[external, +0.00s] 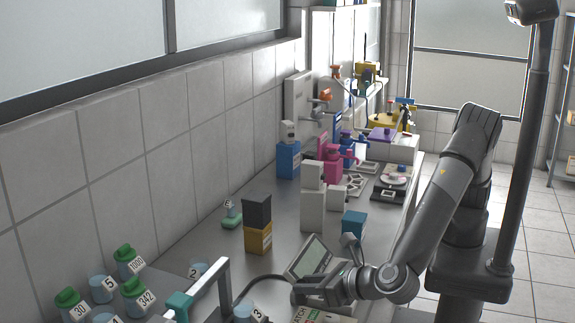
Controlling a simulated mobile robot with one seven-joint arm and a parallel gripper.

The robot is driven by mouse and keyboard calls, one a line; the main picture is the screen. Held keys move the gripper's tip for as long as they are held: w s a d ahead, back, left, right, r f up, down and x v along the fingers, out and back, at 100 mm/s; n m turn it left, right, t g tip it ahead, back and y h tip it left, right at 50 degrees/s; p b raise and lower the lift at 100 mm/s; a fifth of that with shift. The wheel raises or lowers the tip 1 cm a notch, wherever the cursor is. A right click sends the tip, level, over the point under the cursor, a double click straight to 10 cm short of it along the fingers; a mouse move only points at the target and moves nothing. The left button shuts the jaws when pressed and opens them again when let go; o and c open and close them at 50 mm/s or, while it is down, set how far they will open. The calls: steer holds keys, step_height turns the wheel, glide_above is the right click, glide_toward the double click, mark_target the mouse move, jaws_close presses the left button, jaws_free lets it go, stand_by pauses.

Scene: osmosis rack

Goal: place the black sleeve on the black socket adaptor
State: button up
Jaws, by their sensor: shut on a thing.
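My gripper (318,291) is low over the front part of the bench, beside a device with a tilted screen (308,257). Its fingers point left and are shut on a small dark thing, which looks like the black sleeve (300,294). The sleeve is small here and partly merges with the dark fingers. I cannot make out the black socket adaptor for certain; it may be hidden by my gripper or too small to tell.
A black box (257,210) sits on a yellow box (258,238) left of the screen device. Green-capped bottles (130,262) and a grey frame (222,285) stand at the front left. White boxes (313,205) and a teal box (353,223) stand behind my gripper.

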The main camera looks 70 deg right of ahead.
step_height(320, 180, up, 19)
steer(key=shift+w, duration=0.2)
steer(key=shift+d+f, duration=0.1)
steer(key=shift+f, duration=0.05)
stand_by(0.5)
glide_above(285, 240)
steer(key=shift+f, duration=12.05)
